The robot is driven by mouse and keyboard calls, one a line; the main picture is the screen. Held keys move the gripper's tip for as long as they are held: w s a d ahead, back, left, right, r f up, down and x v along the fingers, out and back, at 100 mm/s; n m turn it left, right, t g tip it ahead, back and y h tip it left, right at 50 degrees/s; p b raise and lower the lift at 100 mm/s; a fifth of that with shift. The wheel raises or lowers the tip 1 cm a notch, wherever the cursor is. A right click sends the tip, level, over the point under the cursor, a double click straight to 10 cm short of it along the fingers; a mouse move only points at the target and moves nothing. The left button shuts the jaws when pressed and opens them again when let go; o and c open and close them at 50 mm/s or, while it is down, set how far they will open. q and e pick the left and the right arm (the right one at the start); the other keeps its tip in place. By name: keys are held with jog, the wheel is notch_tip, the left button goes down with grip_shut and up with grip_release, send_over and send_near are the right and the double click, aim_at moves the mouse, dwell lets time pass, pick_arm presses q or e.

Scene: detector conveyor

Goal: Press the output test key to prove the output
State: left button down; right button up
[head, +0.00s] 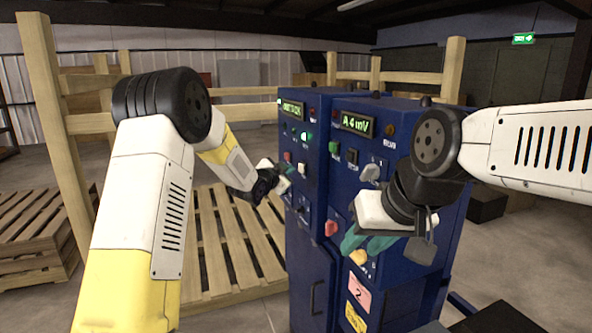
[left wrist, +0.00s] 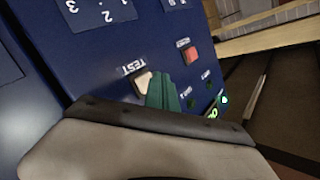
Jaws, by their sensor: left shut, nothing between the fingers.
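The output test key is a cream square key (left wrist: 143,83) beside an upside-down TEST label in the left wrist view. It appears as a small pale key (head: 302,168) on the blue cabinet's left panel in the head view. My left gripper (left wrist: 163,92) is shut and empty, its green fingertips close beside the cream key and partly overlapping it in view. I cannot tell whether they touch. In the head view the left gripper (head: 284,184) is at the panel, just below the key. My right gripper (head: 366,243) has teal fingers in front of the right panel; their gap is unclear.
A red key (left wrist: 193,52) sits near the test key. The blue cabinet (head: 310,250) carries lit displays (head: 355,123), a red knob (head: 331,228) and a yellow knob (head: 358,257). A wooden pallet (head: 225,240) and wooden rails (head: 450,70) stand around it.

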pick_arm(q)
jog(key=shift+s+a, duration=0.25)
jog(key=shift+a, duration=0.55)
jog(key=shift+s+a, duration=0.3)
jog(key=shift+a, duration=0.5)
jog(key=shift+s+a, duration=0.25)
jog(key=shift+a, duration=0.55)
jog(key=s+a+r+n+g+y, duration=0.1)
jog(key=s+a+r+n+y, duration=0.3)
jog(key=s, duration=0.4)
jog(key=s+a+r+n+g+y, duration=0.1)
jog(key=s+a+r+n+g, duration=0.2)
jog(key=s+a, duration=0.4)
jog(key=s+f+n+g, duration=0.1)
jog(key=s+n+g, duration=0.1)
jog(key=s, duration=1.3)
jog(key=s+a+f+n+g, duration=0.1)
jog(key=s+f+n+g, duration=0.1)
jog(key=s, duration=1.3)
jog(key=shift+s+a+f+n, duration=0.25)
jog(key=shift+s+f+n, duration=0.1)
jog(key=shift+n, duration=0.25)
jog(key=shift+r, duration=0.1)
